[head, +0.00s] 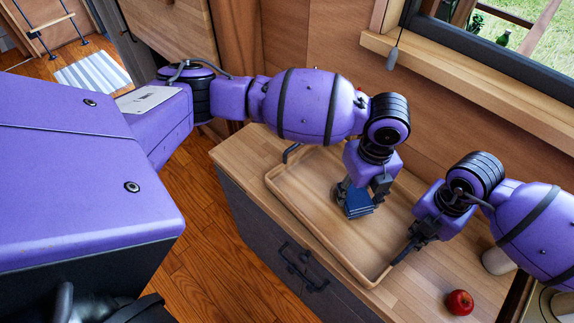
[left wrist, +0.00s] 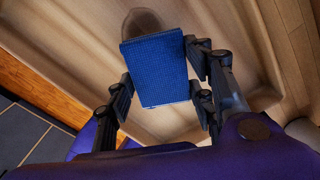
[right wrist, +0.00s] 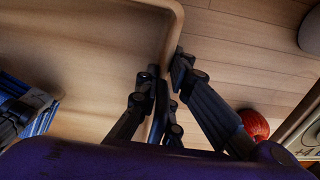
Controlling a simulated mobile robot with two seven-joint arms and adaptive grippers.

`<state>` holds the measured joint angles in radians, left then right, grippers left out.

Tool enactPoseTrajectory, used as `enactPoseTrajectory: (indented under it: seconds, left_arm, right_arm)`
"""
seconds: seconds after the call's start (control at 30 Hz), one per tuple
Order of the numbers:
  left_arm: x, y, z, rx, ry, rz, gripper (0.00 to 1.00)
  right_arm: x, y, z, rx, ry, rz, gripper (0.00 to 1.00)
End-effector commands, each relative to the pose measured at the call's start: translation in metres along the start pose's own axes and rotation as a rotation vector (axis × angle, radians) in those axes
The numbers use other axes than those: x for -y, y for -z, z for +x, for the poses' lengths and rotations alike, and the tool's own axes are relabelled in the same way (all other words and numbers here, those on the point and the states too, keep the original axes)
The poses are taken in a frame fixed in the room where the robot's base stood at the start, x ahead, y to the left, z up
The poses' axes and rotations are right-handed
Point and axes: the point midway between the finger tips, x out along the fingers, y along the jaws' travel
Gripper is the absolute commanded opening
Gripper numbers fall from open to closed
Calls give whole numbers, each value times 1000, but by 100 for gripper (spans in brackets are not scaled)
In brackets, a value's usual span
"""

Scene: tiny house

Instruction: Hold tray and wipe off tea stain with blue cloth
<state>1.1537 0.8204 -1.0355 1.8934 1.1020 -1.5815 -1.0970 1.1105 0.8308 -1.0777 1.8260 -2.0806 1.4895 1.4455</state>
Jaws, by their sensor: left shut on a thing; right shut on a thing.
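The wooden tray (head: 300,205) lies on the counter, with a dark handle (head: 291,152) at its far left end. My left gripper (head: 360,192) is shut on the folded blue cloth (head: 358,205), low over the tray's middle right part. In the left wrist view the cloth (left wrist: 155,72) sits between the fingers, and a dark brown stain (left wrist: 140,20) shows just beyond its top edge. Whether the cloth touches the tray is unclear. My right gripper (head: 413,240) is shut on the tray at its right end; the right wrist view shows its fingers at the tray's rim (right wrist: 171,40).
A red apple (head: 459,302) stands on the counter (head: 425,285) right of the tray. A white container (head: 497,261) is partly hidden behind my right arm. Drawers with a dark handle (head: 300,268) are below the counter's front edge. A wall and window are behind.

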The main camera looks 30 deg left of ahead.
Motion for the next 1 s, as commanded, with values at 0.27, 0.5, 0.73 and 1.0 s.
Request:
enactPoseTrajectory:
  seconds: [0.27, 0.5, 0.73, 1.0]
  left_arm:
    - [0, 1, 29, -2, -3, 0, 28]
    - [-9, -18, 38, 2, -1, -3, 28]
    - [-15, -30, 38, 0, 0, 2, 28]
    - [-2, -6, 37, -1, 0, 4, 28]
  right_arm:
    - [-1, 0, -1, 1, -3, 0, 0]
    - [-1, 0, -1, 1, -3, 0, 0]
    - [-1, -1, -1, 2, -4, 0, 0]
    - [-2, -1, -1, 2, -5, -1, 0]
